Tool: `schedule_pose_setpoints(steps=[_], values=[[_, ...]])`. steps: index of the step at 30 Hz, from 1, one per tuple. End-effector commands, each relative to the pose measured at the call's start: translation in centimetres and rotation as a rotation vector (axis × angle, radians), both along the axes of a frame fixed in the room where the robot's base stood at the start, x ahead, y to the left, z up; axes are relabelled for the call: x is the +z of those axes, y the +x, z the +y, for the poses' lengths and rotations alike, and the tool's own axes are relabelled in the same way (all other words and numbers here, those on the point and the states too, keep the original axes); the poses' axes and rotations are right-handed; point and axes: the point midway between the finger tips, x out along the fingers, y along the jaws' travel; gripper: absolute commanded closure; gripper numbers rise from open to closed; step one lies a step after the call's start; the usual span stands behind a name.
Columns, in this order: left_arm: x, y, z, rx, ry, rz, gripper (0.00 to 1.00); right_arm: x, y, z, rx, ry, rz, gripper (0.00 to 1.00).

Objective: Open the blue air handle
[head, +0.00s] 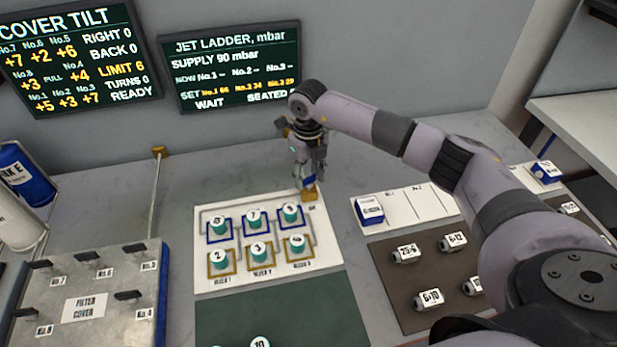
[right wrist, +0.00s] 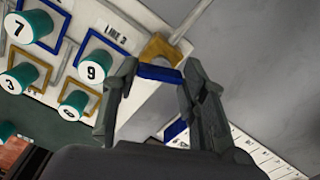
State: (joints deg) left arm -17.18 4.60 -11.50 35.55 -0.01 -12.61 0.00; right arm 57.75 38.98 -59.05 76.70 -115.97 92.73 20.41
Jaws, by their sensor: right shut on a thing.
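The blue air handle (head: 308,181) stands on a brass-coloured base (head: 310,195) at the top right corner of the white peg panel. In the right wrist view the handle (right wrist: 160,73) is a short blue bar lying across between my fingertips, with the brass base (right wrist: 163,48) just beyond it. My right gripper (head: 305,172) reaches down over the handle from above and is shut on it; its fingers (right wrist: 159,68) sit at either end of the bar. The handle's lower part is partly hidden by the fingers in the head view. My left gripper is not in view.
The white panel (head: 325,235) carries several teal numbered pegs in blue and brass frames, close to the gripper. A dark mat (head: 420,290) with labelled fittings lies right, a grey cover box (head: 60,275) left. Two screens (head: 235,70) stand behind. Grey bench (head: 245,170) is clear behind the panel.

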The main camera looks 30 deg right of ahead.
Motion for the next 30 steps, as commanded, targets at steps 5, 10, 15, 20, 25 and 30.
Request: schedule_pose_setpoints(steps=[5, 10, 15, 20, 25, 30], values=[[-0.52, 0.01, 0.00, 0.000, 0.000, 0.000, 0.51, -0.03, 0.04, -0.07, -0.154, -0.001, -0.001, 0.88], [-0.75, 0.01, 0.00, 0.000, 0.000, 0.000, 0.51, -0.01, 0.04, -0.09, -0.276, -0.001, -0.001, 0.88], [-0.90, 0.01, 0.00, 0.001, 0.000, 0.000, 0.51, 0.02, 0.04, -0.09, -0.364, -0.001, -0.001, 0.88], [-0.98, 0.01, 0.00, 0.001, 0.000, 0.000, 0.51, 0.04, 0.04, -0.09, -0.414, -0.001, -0.001, 0.88], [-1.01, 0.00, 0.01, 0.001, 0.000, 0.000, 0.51, 0.06, 0.04, -0.09, -0.439, -0.001, -0.001, 0.88], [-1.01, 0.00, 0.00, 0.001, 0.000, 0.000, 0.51, 0.07, 0.04, -0.09, -0.445, -0.001, -0.001, 0.88]])
